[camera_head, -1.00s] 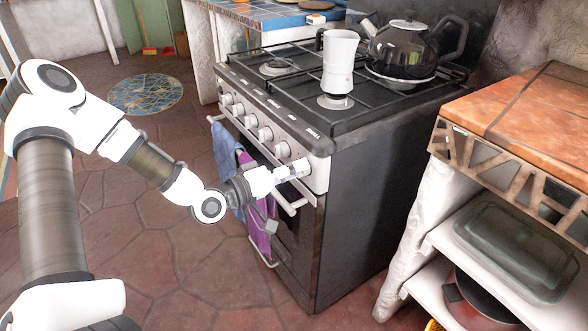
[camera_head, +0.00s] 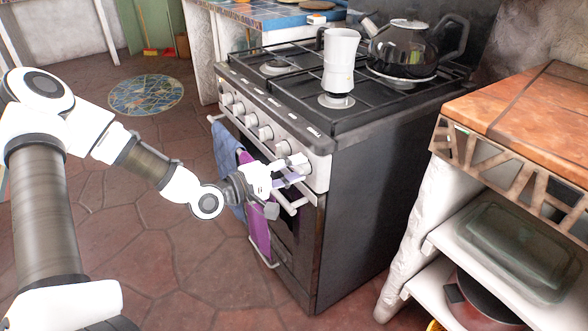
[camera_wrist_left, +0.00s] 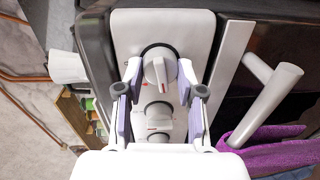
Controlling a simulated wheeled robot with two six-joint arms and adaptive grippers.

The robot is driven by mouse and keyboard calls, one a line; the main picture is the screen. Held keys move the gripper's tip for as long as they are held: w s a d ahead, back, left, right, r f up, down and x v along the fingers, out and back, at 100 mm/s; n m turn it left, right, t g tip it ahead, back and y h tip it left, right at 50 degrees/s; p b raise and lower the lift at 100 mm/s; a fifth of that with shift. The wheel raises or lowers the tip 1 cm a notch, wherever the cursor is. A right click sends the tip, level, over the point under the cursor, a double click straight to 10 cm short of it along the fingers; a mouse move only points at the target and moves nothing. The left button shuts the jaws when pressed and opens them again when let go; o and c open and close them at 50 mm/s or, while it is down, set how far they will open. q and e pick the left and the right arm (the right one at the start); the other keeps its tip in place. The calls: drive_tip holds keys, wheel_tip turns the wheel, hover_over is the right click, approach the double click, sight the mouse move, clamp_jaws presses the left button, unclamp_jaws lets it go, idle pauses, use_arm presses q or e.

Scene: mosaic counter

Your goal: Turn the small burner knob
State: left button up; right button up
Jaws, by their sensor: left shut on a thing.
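The stove's control panel (camera_head: 262,128) carries a row of white knobs along its front. My left gripper (camera_head: 303,168) is at the knob on the near right end of this row. In the left wrist view that end knob (camera_wrist_left: 160,68) is white with a red mark near its base. It lies between the two fingers of my left gripper (camera_wrist_left: 158,77), which are shut on it. A second knob (camera_wrist_left: 159,113) is just below it, partly behind the gripper body. My right gripper is not in view.
The oven handle (camera_wrist_left: 265,105) sticks out beside the gripper. Blue (camera_head: 228,165) and purple (camera_head: 259,210) cloths hang on the stove front. A white moka pot (camera_head: 341,62) and dark kettle (camera_head: 405,50) stand on top. A tiled counter (camera_head: 535,105) is at the right.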

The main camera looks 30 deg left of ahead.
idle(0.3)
use_arm(q)
drive_tip(key=o, duration=1.1)
drive_tip(key=shift+o, duration=0.2)
